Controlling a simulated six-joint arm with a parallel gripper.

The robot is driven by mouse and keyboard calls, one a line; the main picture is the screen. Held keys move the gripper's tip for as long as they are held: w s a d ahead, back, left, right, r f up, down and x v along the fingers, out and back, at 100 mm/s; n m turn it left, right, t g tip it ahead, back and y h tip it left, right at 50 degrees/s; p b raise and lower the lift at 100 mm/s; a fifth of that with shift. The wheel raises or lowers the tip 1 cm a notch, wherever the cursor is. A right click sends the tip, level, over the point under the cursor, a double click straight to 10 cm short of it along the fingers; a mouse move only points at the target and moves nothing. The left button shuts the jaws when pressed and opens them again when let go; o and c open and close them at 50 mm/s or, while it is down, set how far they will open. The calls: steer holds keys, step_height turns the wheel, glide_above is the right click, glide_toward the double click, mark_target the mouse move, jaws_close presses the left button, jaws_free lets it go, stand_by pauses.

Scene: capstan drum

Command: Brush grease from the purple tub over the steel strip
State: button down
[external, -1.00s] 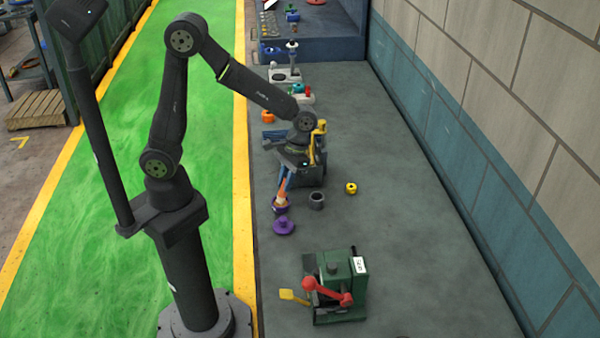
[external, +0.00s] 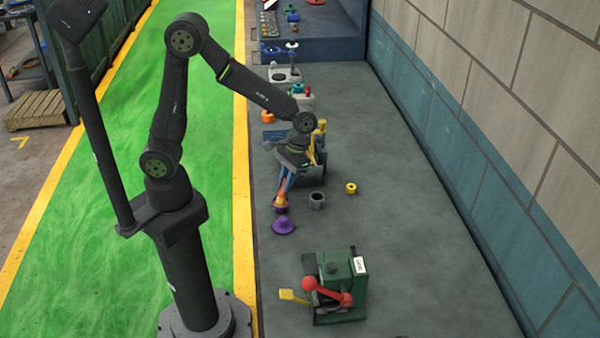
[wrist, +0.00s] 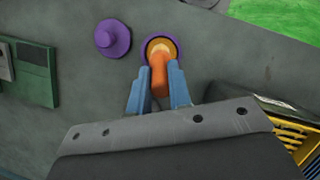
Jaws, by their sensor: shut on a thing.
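The purple tub (external: 280,207) stands on the grey bench, with an orange-yellow inside. In the wrist view its purple rim (wrist: 148,46) shows just beyond my fingertips. My gripper (wrist: 158,84) is shut on an orange brush handle (wrist: 159,72), with one blue finger on each side. The handle's far end lies over or in the tub's mouth; the bristles are hidden. In the external view my gripper (external: 286,181) is just above the tub, pointing down at a slant. I cannot clearly make out the steel strip in either view.
A purple lid-like disc with a knob (external: 283,226) lies beside the tub. A grey cup (external: 317,201) and a yellow ring (external: 351,188) are to the right. A green machine with a red lever (external: 340,285) stands nearer. The bench's right side is clear.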

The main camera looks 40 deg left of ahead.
steer(key=shift+r, duration=3.45)
steer(key=shift+w+a, duration=0.1)
steer(key=shift+w, duration=0.3)
steer(key=w+a+r+n, duration=0.1)
steer(key=w+a, duration=0.2)
steer(key=w, duration=0.4)
steer(key=w+a+r+n+h, duration=0.1)
steer(key=w+a, duration=0.2)
steer(key=w, duration=0.4)
steer(key=w+a+r+n, duration=0.1)
steer(key=w+a, duration=0.2)
steer(key=w, duration=0.4)
steer(key=w+a+f+n, duration=0.1)
steer(key=w+a+f, duration=0.2)
steer(key=a, duration=0.5)
steer(key=w+a+f+n+h, duration=0.1)
steer(key=w+a+f, duration=0.2)
steer(key=w+a, duration=0.3)
steer(key=w+a+f+n, duration=0.1)
steer(key=w+a+f, duration=0.2)
steer(key=a, duration=0.8)
steer(key=shift+w+f+n, duration=0.2)
steer(key=shift+w+n, duration=0.2)
steer(key=shift+w, duration=0.75)
